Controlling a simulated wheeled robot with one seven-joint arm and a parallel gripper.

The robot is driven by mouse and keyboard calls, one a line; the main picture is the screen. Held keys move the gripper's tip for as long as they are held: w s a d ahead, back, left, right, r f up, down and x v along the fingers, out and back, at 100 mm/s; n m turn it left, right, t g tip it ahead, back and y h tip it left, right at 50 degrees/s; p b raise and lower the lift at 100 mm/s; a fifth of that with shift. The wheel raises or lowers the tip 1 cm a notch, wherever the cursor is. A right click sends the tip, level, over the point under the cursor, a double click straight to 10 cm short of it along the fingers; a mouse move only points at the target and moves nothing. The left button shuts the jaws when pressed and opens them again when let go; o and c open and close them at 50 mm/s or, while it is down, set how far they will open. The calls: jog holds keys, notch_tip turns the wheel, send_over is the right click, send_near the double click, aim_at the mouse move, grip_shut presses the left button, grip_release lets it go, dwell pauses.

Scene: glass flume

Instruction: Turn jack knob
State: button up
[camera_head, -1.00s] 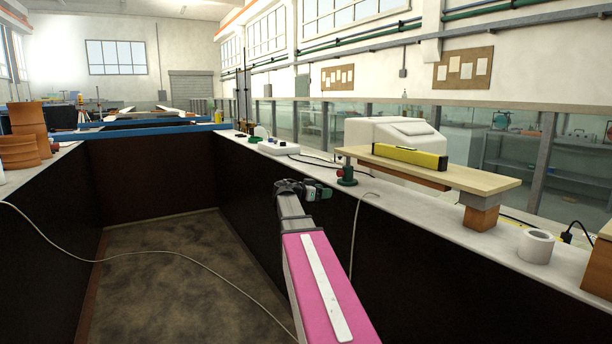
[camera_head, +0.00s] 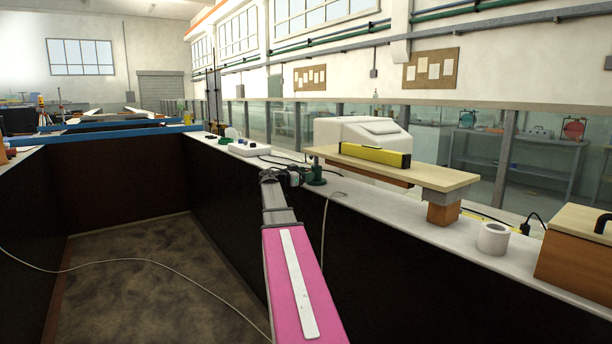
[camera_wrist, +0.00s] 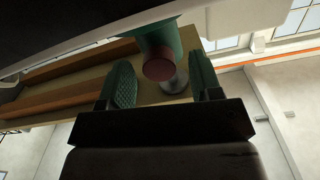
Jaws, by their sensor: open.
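The jack (camera_head: 316,173) is a small green post on the white wall top, under the left end of a wooden plank (camera_head: 440,176). In the wrist view the green jack body (camera_wrist: 160,34) carries a dark red round knob (camera_wrist: 158,68), seen end-on. My gripper (camera_head: 299,177) is just left of the jack in the head view and partly hides it. In the wrist view my gripper (camera_wrist: 158,80) is open, with one green ribbed finger on each side of the knob in the picture. I see no finger touching it, and I cannot tell how deep it sits between them.
A yellow spirit level (camera_head: 374,155) lies on the plank, whose right end rests on an orange block (camera_head: 443,213). A white roll (camera_head: 493,238) and a wooden box (camera_head: 575,250) stand to the right. A white power strip (camera_head: 250,149) lies farther left.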

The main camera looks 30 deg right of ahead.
jog(key=shift+d, duration=0.35)
jog(key=c, duration=0.9)
jog(key=shift+n, duration=1.5)
jog(key=shift+c, duration=0.2)
jog(key=o, duration=0.9)
jog(key=shift+o, duration=0.2)
jog(key=a, duration=1.1)
jog(key=shift+s, duration=0.4)
